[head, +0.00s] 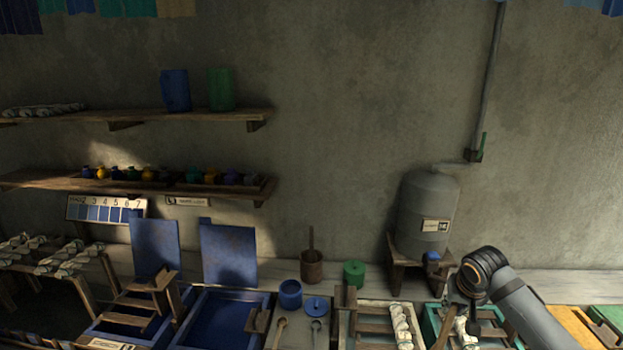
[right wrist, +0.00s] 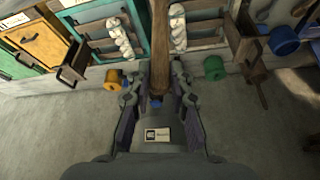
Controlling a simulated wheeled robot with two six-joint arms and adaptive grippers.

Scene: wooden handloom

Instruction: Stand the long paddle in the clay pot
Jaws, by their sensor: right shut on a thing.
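The clay pot (head: 311,266) stands on the bench in the middle of the head view, with a thin wooden stick upright in it. It also shows at the right of the right wrist view (right wrist: 256,76). My right gripper (head: 460,298) is at the lower right of the head view, well to the right of the pot. It is shut on the long paddle (right wrist: 161,45), whose brown wooden shaft runs between the fingers in the right wrist view. In the head view a brown part of the paddle (head: 441,331) shows below the gripper. My left gripper is not in view.
A green container (head: 354,273) stands just right of the pot, and a blue pot (head: 290,292) in front of it. A grey tank (head: 428,212) on a wooden stand is behind my right gripper. White skeins (head: 402,325) lie on a rack between gripper and pot.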

